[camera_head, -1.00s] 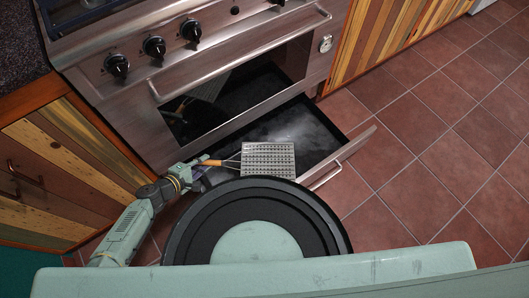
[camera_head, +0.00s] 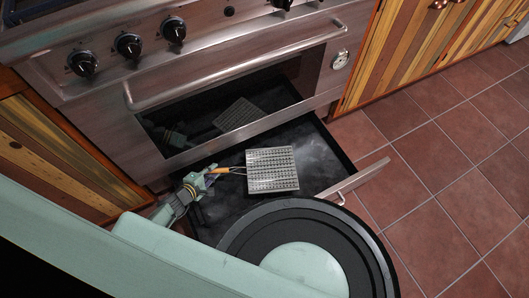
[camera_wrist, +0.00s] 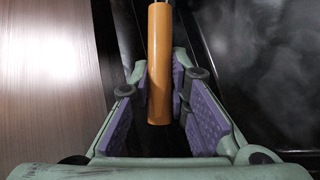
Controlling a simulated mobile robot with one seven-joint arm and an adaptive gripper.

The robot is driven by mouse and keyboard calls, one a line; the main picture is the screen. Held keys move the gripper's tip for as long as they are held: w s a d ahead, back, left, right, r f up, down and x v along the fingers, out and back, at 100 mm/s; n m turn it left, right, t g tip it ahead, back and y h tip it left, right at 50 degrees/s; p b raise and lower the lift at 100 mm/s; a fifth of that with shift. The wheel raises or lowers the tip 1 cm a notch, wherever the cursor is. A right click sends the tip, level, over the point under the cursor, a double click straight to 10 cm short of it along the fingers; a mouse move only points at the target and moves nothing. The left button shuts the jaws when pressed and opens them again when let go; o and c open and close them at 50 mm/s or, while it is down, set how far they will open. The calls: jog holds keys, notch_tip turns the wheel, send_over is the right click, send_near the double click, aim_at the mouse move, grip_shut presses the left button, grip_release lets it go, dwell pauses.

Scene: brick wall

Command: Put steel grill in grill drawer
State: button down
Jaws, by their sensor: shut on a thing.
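The steel grill (camera_head: 272,169) is a flat perforated plate with a wire neck and an orange handle (camera_head: 219,171). The plate is over the open grill drawer (camera_head: 318,155); whether it touches the drawer floor I cannot tell. My gripper (camera_head: 205,174) is at the drawer's left side, shut on the handle. In the wrist view the orange handle (camera_wrist: 159,70) runs between my purple-padded fingers (camera_wrist: 160,95). The grill plate is out of the wrist view. My body hides the drawer's near part.
The oven door (camera_head: 235,110) with its long handle is above and behind the drawer. The drawer's front panel (camera_head: 350,180) sticks out at the right. A wooden cabinet (camera_head: 65,155) stands at the left. Red tiled floor (camera_head: 440,170) is free at the right.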

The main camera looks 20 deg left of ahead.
jog(key=b+x, duration=0.7)
jog(key=x, duration=0.3)
jog(key=shift+w, duration=0.4)
jog(key=shift+w+d+f, duration=0.1)
jog(key=shift+w+f, duration=0.05)
jog(key=shift+w, duration=0.3)
jog(key=b+x, duration=0.4)
jog(key=shift+f, duration=0.35)
jog(key=shift+w, duration=0.1)
jog(key=shift+r, duration=0.15)
jog(key=c, duration=1.8)
grip_release()
jog(key=p+v, duration=0.2)
jog(key=v, duration=1)
jog(key=shift+p, duration=0.4)
